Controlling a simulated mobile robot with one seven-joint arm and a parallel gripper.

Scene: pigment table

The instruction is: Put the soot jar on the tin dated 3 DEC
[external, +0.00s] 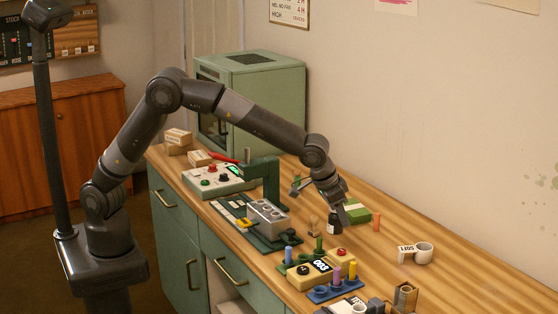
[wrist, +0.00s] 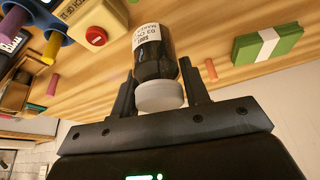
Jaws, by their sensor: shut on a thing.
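The soot jar is a small dark glass jar (wrist: 157,62) with a pale cap and a white label, its small print only partly legible. In the wrist view it sits between the two fingers of my gripper (wrist: 160,82), which is shut on it. In the external view the jar (external: 335,227) is below my gripper (external: 335,205), roughly upright, on or just above the wooden table; I cannot tell which. I cannot make out a tin dated 3 DEC in either view.
A green block with a white band (wrist: 268,43) lies close by, with an orange peg (external: 376,224) near it. A white cup (external: 424,252) stands to the right. The back right tabletop is mostly clear.

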